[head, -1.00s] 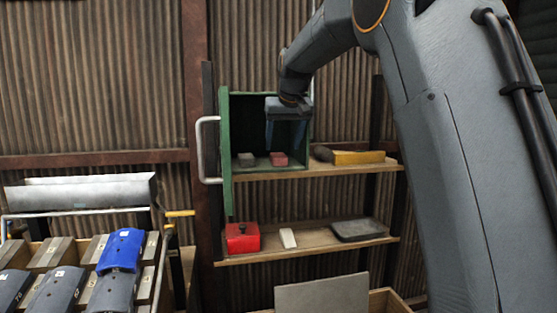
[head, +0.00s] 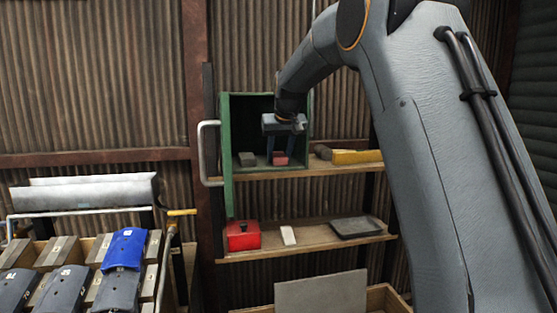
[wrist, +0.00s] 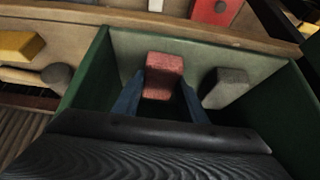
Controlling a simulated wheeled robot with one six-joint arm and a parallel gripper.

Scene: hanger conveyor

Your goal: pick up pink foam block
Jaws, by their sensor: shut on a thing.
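The pink foam block (head: 280,158) sits inside the green cabinet (head: 226,150) on the upper shelf. In the wrist view the pink foam block (wrist: 160,76) is between the two blue fingers of my gripper (wrist: 160,88). My gripper (head: 280,154) reaches down into the cabinet from above and is shut on the block, one finger on each side. The block appears to be at the cabinet floor; I cannot tell whether it touches it.
A grey block (head: 247,159) lies just left of the pink block in the cabinet. The cabinet's walls are close around my gripper. A red box (head: 242,236) stands on the shelf below.

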